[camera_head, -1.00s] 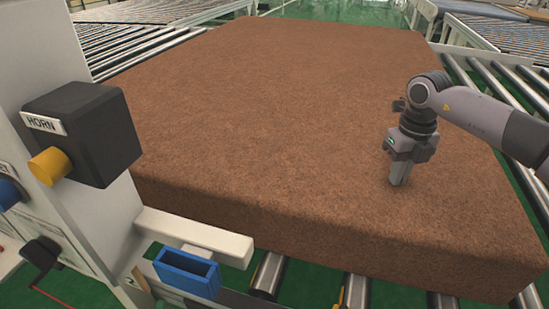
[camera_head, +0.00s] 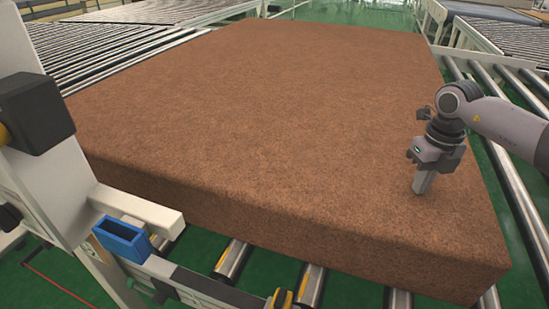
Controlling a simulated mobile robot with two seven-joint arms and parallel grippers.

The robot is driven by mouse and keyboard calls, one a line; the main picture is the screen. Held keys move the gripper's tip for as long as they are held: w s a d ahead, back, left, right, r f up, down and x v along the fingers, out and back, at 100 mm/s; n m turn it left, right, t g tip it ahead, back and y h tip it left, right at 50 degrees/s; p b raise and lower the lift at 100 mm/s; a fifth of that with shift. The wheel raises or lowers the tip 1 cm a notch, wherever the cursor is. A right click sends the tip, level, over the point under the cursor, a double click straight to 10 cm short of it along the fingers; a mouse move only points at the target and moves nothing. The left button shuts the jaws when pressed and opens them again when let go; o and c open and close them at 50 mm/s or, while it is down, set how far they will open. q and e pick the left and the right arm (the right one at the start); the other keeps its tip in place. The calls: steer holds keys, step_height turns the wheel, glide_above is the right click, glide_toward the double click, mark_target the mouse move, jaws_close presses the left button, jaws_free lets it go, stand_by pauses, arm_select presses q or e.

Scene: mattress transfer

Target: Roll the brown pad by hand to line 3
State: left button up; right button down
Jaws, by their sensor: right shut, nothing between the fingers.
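The brown pad (camera_head: 260,120) is a thick, large slab lying flat on a roller conveyor and fills the middle of the head view. My right gripper (camera_head: 421,190) is shut and empty. It points down at the pad's top near the right edge, its fingertips at or just above the surface; I cannot tell if they touch. My left gripper is out of view. No mark reading line 3 can be made out.
Rollers (camera_head: 232,260) show under the pad's near edge and along its right side. A white post with a black box (camera_head: 38,112) and a blue holder (camera_head: 122,239) stands close at the left. More roller conveyors (camera_head: 150,45) lie at the back left and back right.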

mark_target(446, 198)
steer(key=shift+s+d+f, duration=0.2)
steer(key=shift+s+d, duration=0.05)
steer(key=shift+d, duration=0.25)
steer(key=shift+s+d+f, duration=0.15)
steer(key=shift+s+d, duration=0.05)
steer(key=shift+d, duration=0.3)
steer(key=shift+s+d, duration=0.35)
steer(key=shift+d, duration=0.55)
steer(key=shift+s+d, duration=0.35)
steer(key=shift+d, duration=0.5)
steer(key=s+d, duration=0.3)
steer(key=d, duration=0.7)
steer(key=s+d+p, duration=0.1)
steer(key=s+d, duration=0.3)
steer(key=d, duration=0.6)
steer(key=s+d, duration=0.4)
steer(key=d, duration=0.6)
steer(key=shift+s+d+p, duration=0.15)
steer(key=shift+s+p, duration=0.1)
steer(key=shift+p, duration=0.15)
steer(key=shift+d, duration=0.1)
